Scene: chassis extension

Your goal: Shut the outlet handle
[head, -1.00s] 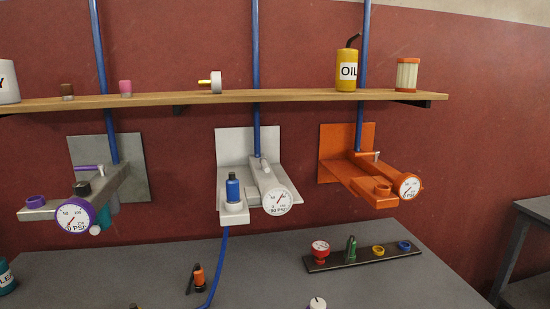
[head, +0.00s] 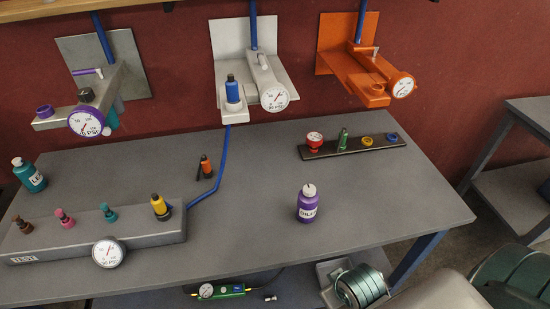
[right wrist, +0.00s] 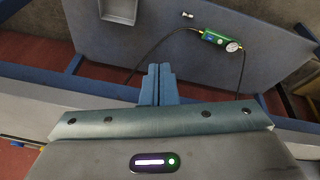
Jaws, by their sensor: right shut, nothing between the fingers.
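Three wall stations carry small lever handles, and I cannot tell which one is the outlet handle. The grey station (head: 73,119) at left has a purple handle (head: 87,71) lying roughly level. The white station (head: 238,108) in the middle has a short pale handle (head: 263,60). The orange station (head: 358,82) at right has a small white handle (head: 375,52). My right gripper (right wrist: 159,72) is shut and empty in the right wrist view, over the lower shelf and apart from the handles. My left gripper is not in view.
The grey table (head: 250,180) holds a silver manifold (head: 150,236) with several small bottles and a gauge, a purple bottle (head: 307,204), a teal bottle (head: 28,175) and a black rack (head: 362,147). A green regulator (right wrist: 214,38) lies on the lower shelf. The front right tabletop is clear.

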